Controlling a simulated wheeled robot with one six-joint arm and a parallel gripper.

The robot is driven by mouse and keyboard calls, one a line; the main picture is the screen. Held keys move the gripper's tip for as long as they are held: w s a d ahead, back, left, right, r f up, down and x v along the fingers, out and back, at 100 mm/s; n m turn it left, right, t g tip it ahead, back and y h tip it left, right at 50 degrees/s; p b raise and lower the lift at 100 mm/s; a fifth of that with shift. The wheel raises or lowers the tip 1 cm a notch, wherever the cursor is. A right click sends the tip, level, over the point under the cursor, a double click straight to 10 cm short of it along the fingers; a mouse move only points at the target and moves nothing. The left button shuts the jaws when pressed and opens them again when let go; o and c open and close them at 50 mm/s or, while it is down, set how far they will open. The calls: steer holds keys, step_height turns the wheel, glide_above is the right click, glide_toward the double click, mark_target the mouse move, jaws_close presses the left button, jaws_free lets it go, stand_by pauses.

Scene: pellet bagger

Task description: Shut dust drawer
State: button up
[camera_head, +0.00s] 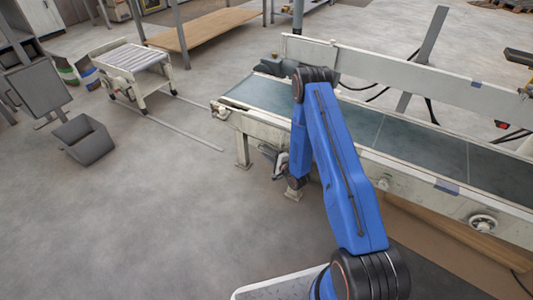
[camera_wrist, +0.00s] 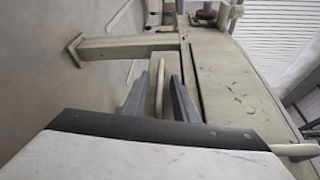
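My gripper (camera_wrist: 158,98) is open in the wrist view, its two grey fingers apart. A thin pale bar, like a handle (camera_wrist: 160,72), stands in the gap between them; I cannot tell whether either finger touches it. In the head view my gripper (camera_head: 276,158) is low beside the near side of the conveyor, below its belt, partly hidden by my blue arm. I cannot clearly pick out the dust drawer. The bar lies beside a pale machine panel (camera_wrist: 235,90), and what it is fixed to is mostly hidden by my gripper.
The conveyor (camera_head: 365,130) runs across the right, with a support leg (camera_head: 242,150) near my gripper. A grey open bin (camera_head: 85,140) stands on the floor at left, near a small roller cart (camera_head: 130,62). The floor at left centre is clear.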

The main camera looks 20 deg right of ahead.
steer(key=s+a+v, duration=0.1)
steer(key=a+v, duration=0.2)
steer(key=v, duration=1.6)
steer(key=s+a+f+n+g+y, duration=0.1)
steer(key=s+a+f+n+g, duration=0.4)
steer(key=a+n+g, duration=0.1)
steer(key=s+a+f+n+g+y, duration=0.1)
steer(key=s+a+f+n+g, duration=0.4)
steer(key=a+n, duration=0.3)
steer(key=shift+s+a+g, duration=0.25)
steer(key=shift+a+g, duration=0.45)
steer(key=shift+a, duration=0.75)
steer(key=shift+f, duration=0.1)
steer(key=shift+w, duration=0.1)
